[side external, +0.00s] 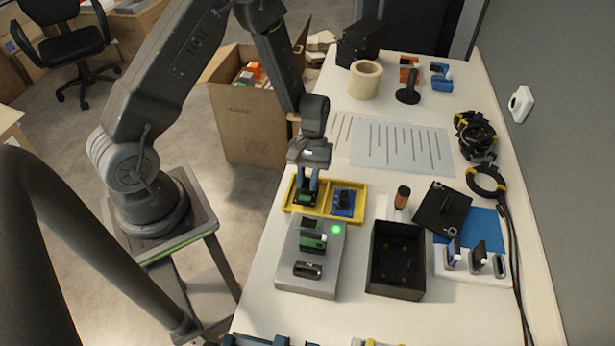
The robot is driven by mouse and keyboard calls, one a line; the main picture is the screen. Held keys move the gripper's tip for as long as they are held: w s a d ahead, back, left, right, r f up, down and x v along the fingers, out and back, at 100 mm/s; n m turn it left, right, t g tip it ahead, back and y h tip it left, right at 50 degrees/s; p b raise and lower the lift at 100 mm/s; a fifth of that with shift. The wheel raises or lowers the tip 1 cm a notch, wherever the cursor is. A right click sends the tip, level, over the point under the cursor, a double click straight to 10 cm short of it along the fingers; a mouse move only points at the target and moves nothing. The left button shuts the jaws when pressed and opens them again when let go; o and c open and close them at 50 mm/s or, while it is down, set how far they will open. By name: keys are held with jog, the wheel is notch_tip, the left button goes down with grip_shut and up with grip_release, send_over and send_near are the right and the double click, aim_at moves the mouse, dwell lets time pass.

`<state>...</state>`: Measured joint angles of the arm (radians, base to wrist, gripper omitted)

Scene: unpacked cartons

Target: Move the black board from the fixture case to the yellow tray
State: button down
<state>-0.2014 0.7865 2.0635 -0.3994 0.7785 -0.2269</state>
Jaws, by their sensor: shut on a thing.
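The yellow tray (325,213) lies on the table and has a left and a right compartment. My gripper (307,198) points down into the left compartment. It is shut on a small dark piece, the black board (306,200), with some green showing on it. The fingers partly hide the board, and I cannot tell whether it touches the tray floor. A blue board (343,203) lies in the right compartment. The grey fixture case (322,285) stands just in front of the tray, with a green light. A green and black board (312,243) and a dark piece (308,270) sit on it.
A black open bin (396,290) stands right of the fixture case. An orange-capped bottle (402,197) and a black plate (443,210) are beyond it. Paper sheets (400,147) lie flat behind the tray. A cardboard carton (247,130) stands on the floor left of the table.

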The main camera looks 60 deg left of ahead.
jog(key=shift+f, duration=0.65)
jog(key=shift+f, duration=0.35)
jog(key=c, duration=0.9)
grip_release()
jog(key=shift+c, duration=0.2)
jog(key=shift+r, duration=0.1)
jog(key=v, duration=1.3)
jog(key=shift+w+r, duration=0.15)
jog(key=shift+r, duration=0.15)
jog(key=shift+a+r, duration=0.1)
jog(key=s+d+r+m+t+y, duration=0.1)
jog(key=s+d+r+m+t, duration=0.15)
jog(key=r, duration=0.45)
jog(key=s+d+r+m+t+y, duration=0.1)
jog(key=s+r+m+y, duration=0.15)
jog(key=r, duration=0.35)
jog(key=s+d+r+m+t, duration=0.3)
jog(key=s+r+t, duration=0.3)
jog(key=s, duration=0.6)
jog(key=shift+d+r+m+y, duration=0.3)
jog(key=shift+r+m, duration=0.2)
jog(key=shift+r, duration=0.25)
